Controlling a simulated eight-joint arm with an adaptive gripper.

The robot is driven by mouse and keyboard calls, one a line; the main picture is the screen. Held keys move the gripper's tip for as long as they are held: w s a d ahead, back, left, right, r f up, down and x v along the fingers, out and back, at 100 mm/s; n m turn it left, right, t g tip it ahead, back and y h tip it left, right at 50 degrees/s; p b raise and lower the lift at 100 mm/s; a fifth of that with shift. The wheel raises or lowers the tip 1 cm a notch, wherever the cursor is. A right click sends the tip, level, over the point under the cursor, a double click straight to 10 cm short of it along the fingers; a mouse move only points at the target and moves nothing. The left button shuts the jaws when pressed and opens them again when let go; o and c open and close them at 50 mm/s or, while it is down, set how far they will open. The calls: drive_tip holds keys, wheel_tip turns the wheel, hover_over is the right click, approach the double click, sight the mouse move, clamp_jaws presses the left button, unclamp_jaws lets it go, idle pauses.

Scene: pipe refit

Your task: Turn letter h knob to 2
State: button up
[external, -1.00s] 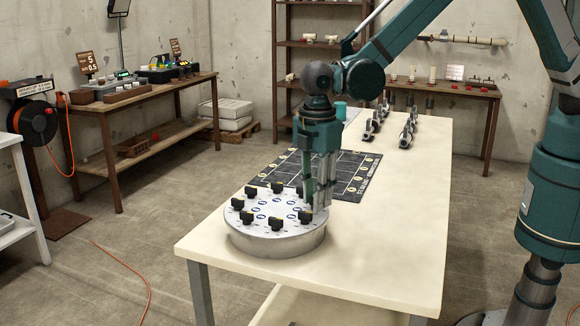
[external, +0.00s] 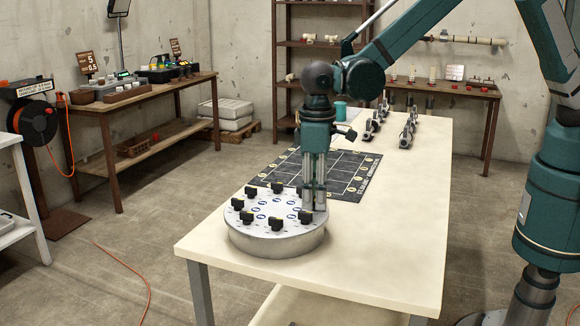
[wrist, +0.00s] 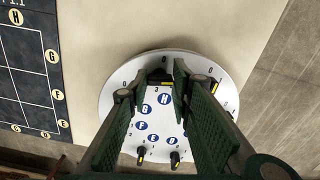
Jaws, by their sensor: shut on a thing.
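A round grey-and-white dial plate (external: 275,246) stands on the near end of the bench, with several black knobs around its rim and blue letter discs inside them. My gripper (external: 314,208) reaches down to the right side of this plate. In the wrist view, my gripper (wrist: 158,78) has its fingertips on either side of a black knob (wrist: 160,75) with a yellow mark and is shut on it. The blue disc nearest this knob looks like H (wrist: 165,98). Small digits surround the knob. Its exact setting is hard to read, and the fingers hide part of the plate.
Other black knobs, such as the front one (external: 276,224), stand close around the rim. A dark lettered mat (external: 325,172) lies behind the plate. Several metal fittings (external: 405,130) stand at the bench's far end. The bench top right of the plate is clear.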

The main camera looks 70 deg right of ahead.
drive_tip(key=m+b, duration=0.1)
drive_tip(key=m, duration=0.3)
drive_tip(key=shift+m, duration=2)
drive_tip(key=o, duration=0.9)
wheel_tip(320, 180, up, 12)
